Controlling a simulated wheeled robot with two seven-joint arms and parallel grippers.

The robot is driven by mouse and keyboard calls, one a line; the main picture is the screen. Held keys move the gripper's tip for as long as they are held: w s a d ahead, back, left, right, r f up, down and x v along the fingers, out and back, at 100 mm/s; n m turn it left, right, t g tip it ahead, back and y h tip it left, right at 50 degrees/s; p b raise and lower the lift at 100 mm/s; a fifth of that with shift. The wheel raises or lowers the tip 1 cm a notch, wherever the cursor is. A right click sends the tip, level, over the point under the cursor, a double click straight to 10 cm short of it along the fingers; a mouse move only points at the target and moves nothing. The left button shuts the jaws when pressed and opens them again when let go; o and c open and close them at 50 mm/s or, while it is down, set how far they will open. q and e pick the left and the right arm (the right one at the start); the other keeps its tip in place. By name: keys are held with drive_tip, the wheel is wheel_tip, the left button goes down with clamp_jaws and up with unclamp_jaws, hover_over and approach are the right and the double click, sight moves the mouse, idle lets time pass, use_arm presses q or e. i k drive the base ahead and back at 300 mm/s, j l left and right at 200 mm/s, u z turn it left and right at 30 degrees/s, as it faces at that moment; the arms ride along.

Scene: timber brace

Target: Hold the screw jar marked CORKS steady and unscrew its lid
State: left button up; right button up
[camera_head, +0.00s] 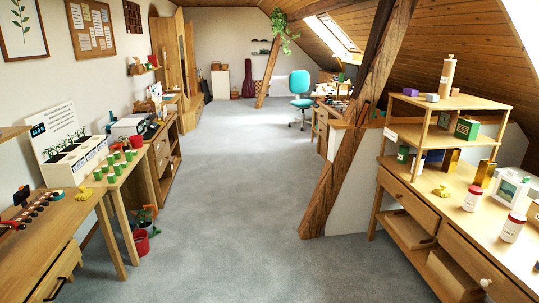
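Two white jars with red lids stand on the wooden cabinet top at the right: one jar (473,200) further back, another jar (512,230) nearer. A third pale jar-like thing (534,212) is cut off by the right edge. The jars carry labels, but the print is too small to read, so I cannot tell which is marked CORKS. The red lids sit on the two jars. Neither of my grippers shows in this view.
The cabinet (450,222) has drawers below and a raised wooden shelf (450,101) behind the jars. A slanted timber brace (352,135) stands left of it. Benches with plants (110,165) line the left wall. The grey floor (235,190) between is clear. A teal chair (300,85) stands far back.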

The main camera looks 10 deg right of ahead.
sight(511, 231)
drive_tip(key=i+j+z, duration=0.1)
drive_tip(key=i+z, duration=0.4)
drive_tip(key=i+j+z, duration=0.8)
drive_tip(key=z, duration=0.15)
drive_tip(key=i, duration=0.1)
